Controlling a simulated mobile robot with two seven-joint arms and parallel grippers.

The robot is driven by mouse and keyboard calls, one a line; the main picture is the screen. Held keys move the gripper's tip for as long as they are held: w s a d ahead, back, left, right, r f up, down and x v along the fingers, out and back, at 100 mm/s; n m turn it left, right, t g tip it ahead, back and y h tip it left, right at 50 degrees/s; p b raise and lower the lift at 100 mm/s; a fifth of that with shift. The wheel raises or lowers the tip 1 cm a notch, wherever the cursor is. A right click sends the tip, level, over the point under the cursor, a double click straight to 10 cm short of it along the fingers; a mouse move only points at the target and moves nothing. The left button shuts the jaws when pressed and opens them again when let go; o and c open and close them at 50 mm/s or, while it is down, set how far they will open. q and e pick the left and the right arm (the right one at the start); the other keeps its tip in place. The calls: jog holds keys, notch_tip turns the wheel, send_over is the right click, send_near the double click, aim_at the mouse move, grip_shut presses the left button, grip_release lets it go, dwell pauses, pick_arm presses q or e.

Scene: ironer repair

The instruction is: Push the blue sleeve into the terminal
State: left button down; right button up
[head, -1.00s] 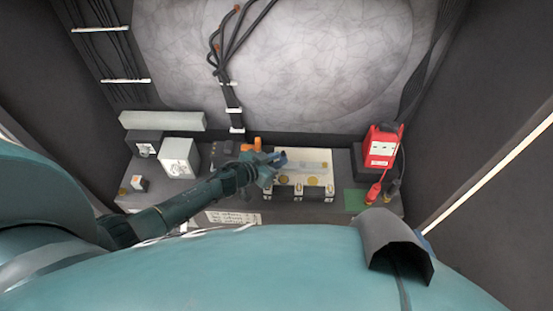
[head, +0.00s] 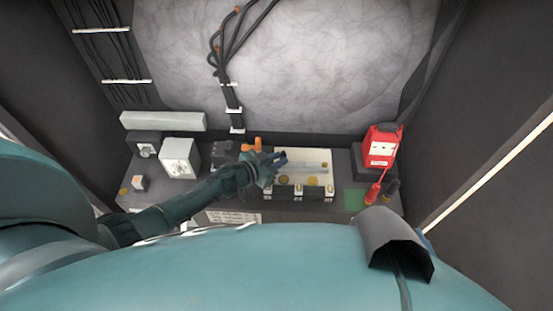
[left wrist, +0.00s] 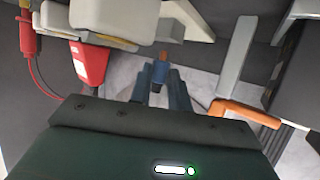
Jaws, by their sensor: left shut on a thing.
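My left gripper (head: 276,161) is over the left end of the pale terminal block (head: 318,158). In the left wrist view, its two fingers (left wrist: 161,88) are shut on the blue sleeve (left wrist: 160,73), which has a copper-coloured tip (left wrist: 163,56) pointing away from me. The tip is near the pale blocks (left wrist: 188,20) at the top of that view. I cannot tell whether it touches a terminal opening. In the head view the sleeve is small and partly hidden by the fingers. My right gripper is not in view.
A red meter (head: 381,147) with a red plug (head: 374,192) stands right of the block. An orange-handled part (head: 257,145) is just behind my gripper. A white box (head: 179,157) stands to the left, and a green patch (head: 355,199) lies at the right.

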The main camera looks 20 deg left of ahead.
pick_arm(q)
jog(key=shift+f, duration=0.3)
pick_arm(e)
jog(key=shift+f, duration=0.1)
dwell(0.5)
